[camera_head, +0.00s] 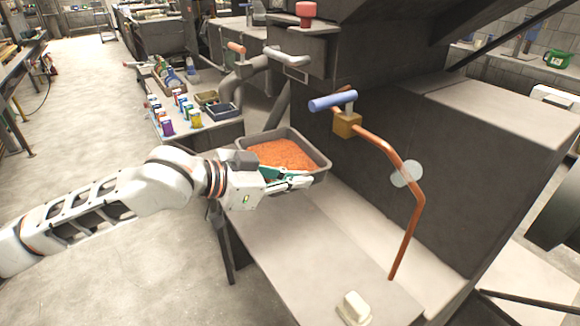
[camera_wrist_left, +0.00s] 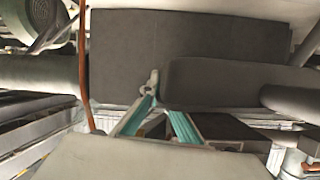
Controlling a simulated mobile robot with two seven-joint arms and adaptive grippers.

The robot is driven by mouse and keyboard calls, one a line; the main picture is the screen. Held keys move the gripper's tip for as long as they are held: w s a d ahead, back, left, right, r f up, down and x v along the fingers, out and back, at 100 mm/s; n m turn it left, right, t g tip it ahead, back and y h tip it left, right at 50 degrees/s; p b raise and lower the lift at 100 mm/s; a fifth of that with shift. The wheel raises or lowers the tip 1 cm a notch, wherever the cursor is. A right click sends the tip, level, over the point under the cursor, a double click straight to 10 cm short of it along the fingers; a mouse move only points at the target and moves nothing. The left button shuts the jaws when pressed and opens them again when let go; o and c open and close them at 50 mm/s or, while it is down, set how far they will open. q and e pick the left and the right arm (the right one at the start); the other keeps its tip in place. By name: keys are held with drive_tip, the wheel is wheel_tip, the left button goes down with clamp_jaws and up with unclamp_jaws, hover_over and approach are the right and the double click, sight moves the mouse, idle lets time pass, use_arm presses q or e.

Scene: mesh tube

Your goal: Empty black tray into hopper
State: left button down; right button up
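The black tray (camera_head: 321,162) is a dark rectangular tray filled with orange-red granules (camera_head: 281,154). My right gripper is out of view. I cannot clearly make out the hopper opening; a large dark machine (camera_head: 440,170) stands to the right.
A bent copper pipe (camera_head: 411,220) with a blue-handled valve (camera_head: 333,102) rises beside the machine. A pale block (camera_head: 354,308) lies on the work surface (camera_head: 300,245). Behind, a side table holds several small coloured containers (camera_head: 184,106). Floor at left is clear.

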use_arm(q)
drive_tip(key=s+a+f+n+t+y, duration=0.2)
drive_tip(key=s+a+f+n+y, duration=0.1)
drive_tip(key=a, duration=0.5)
drive_tip(key=s+a+f+n+t+y, duration=0.2)
drive_tip(key=s+a+f+n+y, duration=0.2)
drive_tip(key=a+f, duration=0.4)
drive_tip(key=s+a+f+n+t+y, duration=0.2)
drive_tip(key=s+a+f+n+y, duration=0.1)
drive_tip(key=a, duration=0.6)
wheel_tip(320, 180, down, 3)
drive_tip(key=shift+s+a+r+n+t+y, duration=0.1)
drive_tip(key=shift+s+a+n+t+y, duration=0.25)
drive_tip(key=shift+n+y, duration=0.5)
